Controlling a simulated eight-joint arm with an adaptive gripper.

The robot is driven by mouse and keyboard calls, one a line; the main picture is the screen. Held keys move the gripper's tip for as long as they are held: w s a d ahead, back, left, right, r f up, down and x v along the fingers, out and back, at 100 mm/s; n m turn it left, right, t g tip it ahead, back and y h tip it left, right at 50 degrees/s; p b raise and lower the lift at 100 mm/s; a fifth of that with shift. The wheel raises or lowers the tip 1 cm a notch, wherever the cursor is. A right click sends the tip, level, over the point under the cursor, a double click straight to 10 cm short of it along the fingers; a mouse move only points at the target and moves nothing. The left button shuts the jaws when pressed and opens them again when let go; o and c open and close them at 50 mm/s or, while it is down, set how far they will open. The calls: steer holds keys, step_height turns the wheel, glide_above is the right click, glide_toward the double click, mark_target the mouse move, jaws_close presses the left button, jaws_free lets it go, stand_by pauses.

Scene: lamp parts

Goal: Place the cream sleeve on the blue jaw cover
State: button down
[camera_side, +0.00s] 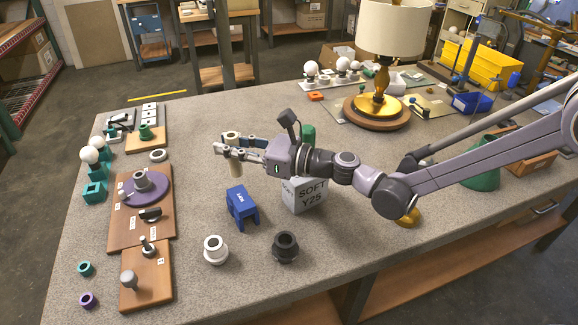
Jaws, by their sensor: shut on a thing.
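My gripper (226,146) reaches left from the arm, above the middle of the table. It is shut on the cream sleeve (236,168), a small upright tube whose open top and lower part show around the fingers. The blue jaw cover (241,209), a block with a white label, stands on the table below and slightly right of the sleeve. The sleeve is apart from it in the picture; the exact height gap is hard to judge.
A grey block marked SOFT Y25 (305,196) stands right of the jaw cover, under my arm. A white ring part (216,250) and a dark one (285,247) stand in front. A wooden board with a purple disc (146,188) is at left. A lamp (378,100) stands behind.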

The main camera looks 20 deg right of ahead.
steer(key=shift+f, duration=3.55)
steer(key=shift+f, duration=0.1)
steer(key=c, duration=1.2)
jaws_free()
